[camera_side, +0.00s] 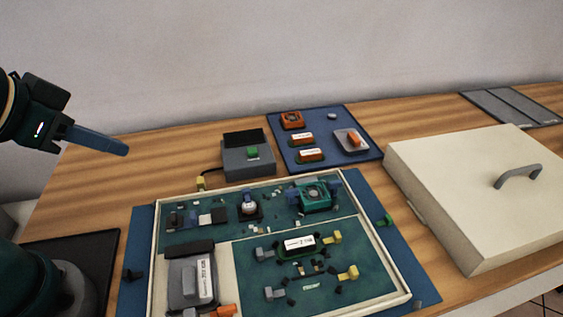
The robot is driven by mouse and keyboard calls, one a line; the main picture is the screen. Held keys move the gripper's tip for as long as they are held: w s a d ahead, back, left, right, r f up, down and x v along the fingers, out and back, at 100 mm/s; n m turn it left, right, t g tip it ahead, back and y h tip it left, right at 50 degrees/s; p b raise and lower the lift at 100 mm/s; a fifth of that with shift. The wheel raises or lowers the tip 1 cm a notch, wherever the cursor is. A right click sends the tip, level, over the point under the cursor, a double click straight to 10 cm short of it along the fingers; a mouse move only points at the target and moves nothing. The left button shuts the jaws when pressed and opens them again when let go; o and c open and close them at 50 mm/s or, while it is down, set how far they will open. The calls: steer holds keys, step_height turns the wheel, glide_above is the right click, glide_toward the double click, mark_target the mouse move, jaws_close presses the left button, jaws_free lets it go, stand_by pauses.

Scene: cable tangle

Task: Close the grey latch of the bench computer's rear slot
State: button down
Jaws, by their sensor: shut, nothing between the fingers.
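The bench computer (158,231) is an open cream tray with a green board, lying on a blue mat. On its board, the rear slot holds a dark module with a white label (299,243). The grey latch (264,254) of that slot is at the module's left end, and a yellow latch (332,238) is at its right end. I cannot tell from this view whether the grey latch is tilted out or closed. My gripper (123,149) is at the upper left, above the table and well away from the computer. Its blue-grey fingers are shut and empty.
A front slot has its own grey latch (275,293) and yellow latch (348,273). A cooler (314,195) stands at the board's back right. Behind are a grey box (247,160) and a blue parts mat (335,117). A cream cover with a handle (480,190) lies right.

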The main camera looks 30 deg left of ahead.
steer(key=w+d+r+m+t+h, duration=0.2)
steer(key=w+r+m+t, duration=0.6)
steer(key=w+r+m, duration=0.3)
steer(key=m+g+h, duration=0.6)
steer(key=m+g, duration=0.9)
glide_above(260, 249)
steer(key=s+a, duration=0.3)
steer(key=a, duration=0.6)
step_height(260, 249, down, 19)
steer(key=x, duration=1)
steer(key=shift+w+d+r, duration=0.2)
steer(key=shift+d+r, duration=0.05)
steer(key=shift+d, duration=0.05)
steer(key=shift+w+d, duration=0.75)
steer(key=shift+w, duration=0.05)
